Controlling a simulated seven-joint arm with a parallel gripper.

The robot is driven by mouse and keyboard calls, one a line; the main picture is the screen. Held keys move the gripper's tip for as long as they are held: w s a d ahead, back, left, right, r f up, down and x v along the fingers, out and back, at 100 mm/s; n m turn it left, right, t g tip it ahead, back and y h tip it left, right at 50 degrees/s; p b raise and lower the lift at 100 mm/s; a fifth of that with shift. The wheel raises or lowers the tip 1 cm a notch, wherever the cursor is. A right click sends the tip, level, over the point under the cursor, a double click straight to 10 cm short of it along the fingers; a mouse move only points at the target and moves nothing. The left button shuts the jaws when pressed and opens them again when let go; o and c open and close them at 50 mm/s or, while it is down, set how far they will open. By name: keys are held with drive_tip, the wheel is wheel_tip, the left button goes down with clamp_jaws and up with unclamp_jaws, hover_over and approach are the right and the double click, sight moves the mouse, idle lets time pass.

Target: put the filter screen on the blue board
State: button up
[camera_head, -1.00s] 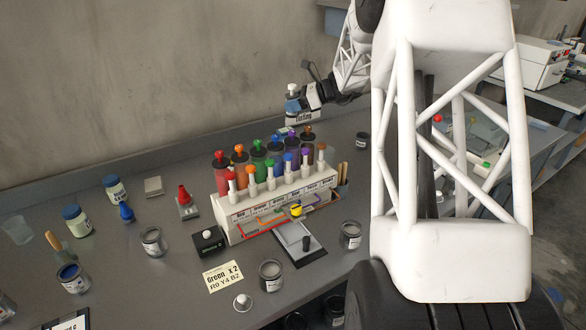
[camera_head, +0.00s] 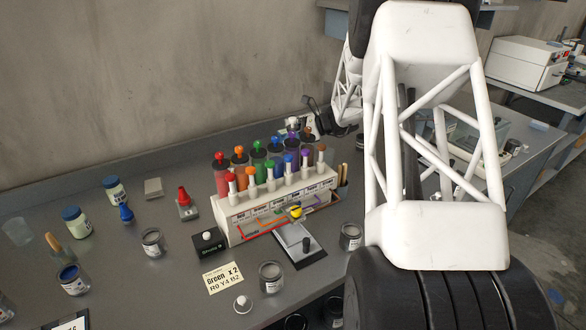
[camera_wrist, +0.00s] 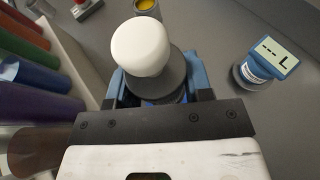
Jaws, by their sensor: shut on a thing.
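My gripper (camera_wrist: 158,88) has blue jaws shut on a dark grey disc with a white rounded knob (camera_wrist: 140,46) on top. I cannot tell if this is the filter screen. In the head view, the white top of the held thing (camera_head: 292,122) shows behind the bottle rack, and the rack's bottles hide its lower part. I cannot make out a filter screen or a blue board for certain in either view.
The rack (camera_head: 282,208) of coloured bottles stands between the camera and my gripper; it lines the left of the wrist view. A blue device with a display (camera_wrist: 272,58) and a can of yellow paint (camera_wrist: 146,6) stand nearby. Bare grey bench lies between them.

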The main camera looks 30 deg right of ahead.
drive_tip(key=shift+f, duration=3.1)
drive_tip(key=shift+f, duration=0.1)
drive_tip(key=shift+f, duration=1.75)
drive_tip(key=shift+f, duration=0.15)
drive_tip(key=o, duration=1.1)
drive_tip(key=shift+c, duration=0.2)
drive_tip(key=v, duration=1.2)
drive_tip(key=shift+s+d, duration=0.1)
drive_tip(key=shift+s, duration=0.05)
